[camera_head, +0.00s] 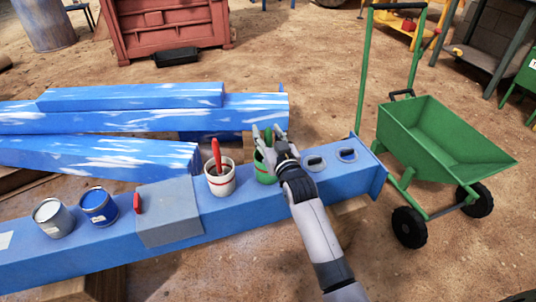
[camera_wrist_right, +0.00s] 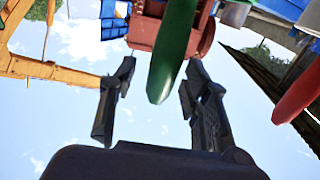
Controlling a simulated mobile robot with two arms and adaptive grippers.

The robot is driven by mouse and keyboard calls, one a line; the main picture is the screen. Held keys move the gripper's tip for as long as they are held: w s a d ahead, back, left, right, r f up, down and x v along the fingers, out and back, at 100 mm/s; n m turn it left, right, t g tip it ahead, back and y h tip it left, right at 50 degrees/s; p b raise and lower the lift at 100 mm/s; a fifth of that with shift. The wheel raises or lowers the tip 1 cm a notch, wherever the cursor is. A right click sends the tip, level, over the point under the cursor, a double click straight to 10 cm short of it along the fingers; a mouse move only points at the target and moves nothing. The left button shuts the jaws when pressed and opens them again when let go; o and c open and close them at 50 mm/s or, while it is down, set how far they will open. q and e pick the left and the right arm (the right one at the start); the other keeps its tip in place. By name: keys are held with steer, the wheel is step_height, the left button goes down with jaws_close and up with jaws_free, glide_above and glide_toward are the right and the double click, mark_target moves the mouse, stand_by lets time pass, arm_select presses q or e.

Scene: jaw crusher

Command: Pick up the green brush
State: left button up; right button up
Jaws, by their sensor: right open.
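The green brush shows in the wrist view as a green handle (camera_wrist_right: 172,50) between my right gripper's fingers, with a visible gap to the finger on each side. In the head view my right gripper (camera_head: 269,135) is open just above a green pot (camera_head: 263,170) on the blue beam. There the gripper partly hides the pot and most of the brush. A red brush (camera_head: 217,153) stands in a white pot (camera_head: 221,183) to the left; its red handle (camera_wrist_right: 298,95) also shows in the wrist view. My left gripper is not in view.
More blue beams (camera_head: 140,120) lie behind. A green wheelbarrow (camera_head: 440,145) stands at the right.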

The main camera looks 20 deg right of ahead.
steer(key=shift+c, duration=0.3)
jaws_close()
steer(key=shift+r, duration=0.15)
stand_by(0.3)
